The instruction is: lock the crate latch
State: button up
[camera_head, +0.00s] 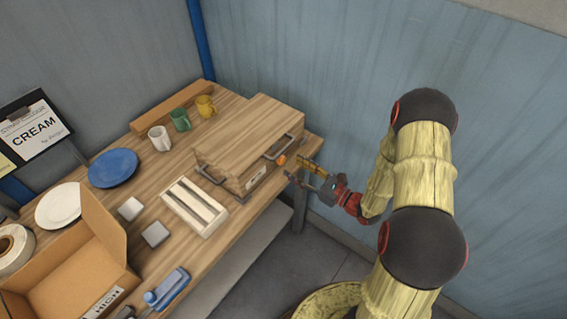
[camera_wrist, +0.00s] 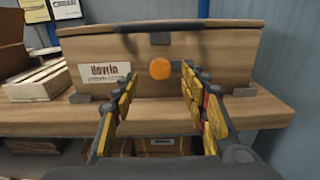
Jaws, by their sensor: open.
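The wooden crate (camera_head: 232,140) stands with its lid down at the far right end of the table. In the wrist view, the crate's front (camera_wrist: 220,60) faces me, with a "Hovein"-like label on the left. A round orange latch knob (camera_wrist: 160,69) sits near the middle of that front, beside a small dark plate. The knob (camera_head: 281,160) also shows in the head view. My gripper (camera_head: 301,171) is open and empty, just in front of the crate. In the wrist view, its fingers (camera_wrist: 157,80) stand either side of the knob, apart from it.
A slotted wooden rack (camera_head: 194,207) lies beside the crate. A blue wall (camera_head: 350,80) is close behind the arm.

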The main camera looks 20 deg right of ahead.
aim_at(284, 161)
jog(key=shift+b+x, duration=0.3)
jog(key=shift+x, duration=2.3)
jog(key=shift+d, duration=0.1)
jog(key=shift+c, duration=1.4)
jog(key=c, duration=0.7)
jog(key=shift+c, duration=0.8)
